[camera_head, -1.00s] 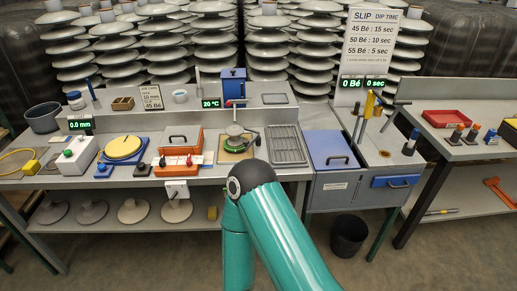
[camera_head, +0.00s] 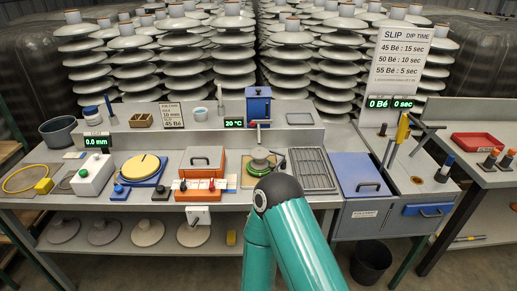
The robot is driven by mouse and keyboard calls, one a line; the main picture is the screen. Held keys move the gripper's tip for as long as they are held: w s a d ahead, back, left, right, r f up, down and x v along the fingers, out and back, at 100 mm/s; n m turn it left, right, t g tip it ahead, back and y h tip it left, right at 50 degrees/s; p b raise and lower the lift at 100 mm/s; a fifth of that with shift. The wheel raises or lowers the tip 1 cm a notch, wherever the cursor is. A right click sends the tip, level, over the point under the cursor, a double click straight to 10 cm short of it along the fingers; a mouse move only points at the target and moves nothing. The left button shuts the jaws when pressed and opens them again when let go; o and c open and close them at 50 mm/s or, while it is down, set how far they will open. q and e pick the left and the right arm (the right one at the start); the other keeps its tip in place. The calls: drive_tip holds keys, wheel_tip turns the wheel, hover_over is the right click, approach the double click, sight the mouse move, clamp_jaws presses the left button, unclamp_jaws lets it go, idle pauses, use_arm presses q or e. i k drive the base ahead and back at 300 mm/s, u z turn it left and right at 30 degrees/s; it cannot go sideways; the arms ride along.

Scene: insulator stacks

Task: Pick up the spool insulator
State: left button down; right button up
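I cannot pick out a spool insulator for certain. Grey disc insulators (camera_head: 148,232) lie in a row on the lower shelf under the bench. Tall stacks of ribbed grey insulators (camera_head: 165,60) stand behind the bench. A green round piece (camera_head: 258,164) sits on a small fixture at the middle of the bench. One teal arm of mine comes up from the bottom centre, its dark elbow cap in front of the bench's front edge. Neither gripper shows in this view.
The bench (camera_head: 330,202) holds a yellow round plate (camera_head: 140,167), an orange box (camera_head: 200,188), a wire rack (camera_head: 313,170) and a blue lid (camera_head: 360,174). A black bucket (camera_head: 371,262) stands on the floor. A red tray (camera_head: 478,142) is on the right table.

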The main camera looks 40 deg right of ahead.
sight(260, 154)
drive_tip(key=z, duration=0.35)
drive_tip(key=i, duration=1.05)
drive_tip(key=z, duration=0.6)
